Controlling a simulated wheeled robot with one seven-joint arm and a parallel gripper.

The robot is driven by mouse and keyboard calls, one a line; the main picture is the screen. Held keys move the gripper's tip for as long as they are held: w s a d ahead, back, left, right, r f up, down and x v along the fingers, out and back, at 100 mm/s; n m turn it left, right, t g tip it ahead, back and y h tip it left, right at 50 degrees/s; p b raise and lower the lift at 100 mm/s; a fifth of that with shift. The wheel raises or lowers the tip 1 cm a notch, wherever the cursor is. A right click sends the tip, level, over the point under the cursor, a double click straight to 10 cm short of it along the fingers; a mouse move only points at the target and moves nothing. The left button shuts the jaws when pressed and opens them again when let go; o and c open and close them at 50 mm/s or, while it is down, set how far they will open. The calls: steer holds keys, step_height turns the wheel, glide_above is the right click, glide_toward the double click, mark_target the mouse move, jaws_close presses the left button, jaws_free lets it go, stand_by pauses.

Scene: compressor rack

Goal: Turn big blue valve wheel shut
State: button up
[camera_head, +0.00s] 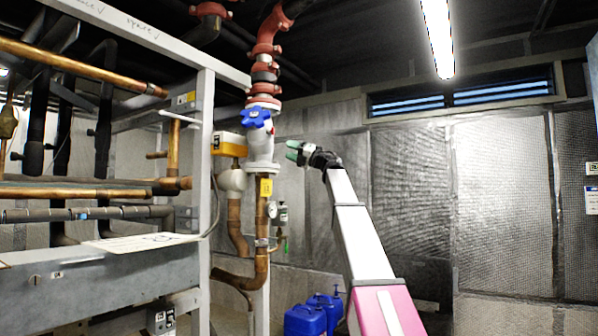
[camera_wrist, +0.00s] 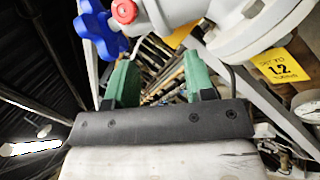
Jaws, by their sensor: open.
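The big blue valve wheel (camera_head: 256,118) is on the upright valve pipe, in front of the white valve body (camera_head: 260,148). My gripper (camera_head: 297,152) is to the right of the wheel and a little lower, apart from it. In the wrist view my gripper (camera_wrist: 161,84) has its two green fingers spread with nothing between them. The blue wheel (camera_wrist: 98,27) shows there at the upper left, beyond the left finger, with a red cap (camera_wrist: 124,11) beside it.
A yellow tag (camera_wrist: 275,66) hangs by the flange. A grey rack (camera_head: 105,285) stands at the left. Blue canisters (camera_head: 306,318) are on the floor. The right side is free.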

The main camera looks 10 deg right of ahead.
steer(key=w+d+f+m+t+h, duration=0.1)
steer(key=w+d+f+m+t, duration=0.2)
steer(key=f+m+t, duration=0.2)
step_height(320, 180, down, 2)
steer(key=shift+w+f+m+t, duration=0.15)
steer(key=shift+w+m+t, duration=0.15)
steer(key=shift+m+t, duration=0.15)
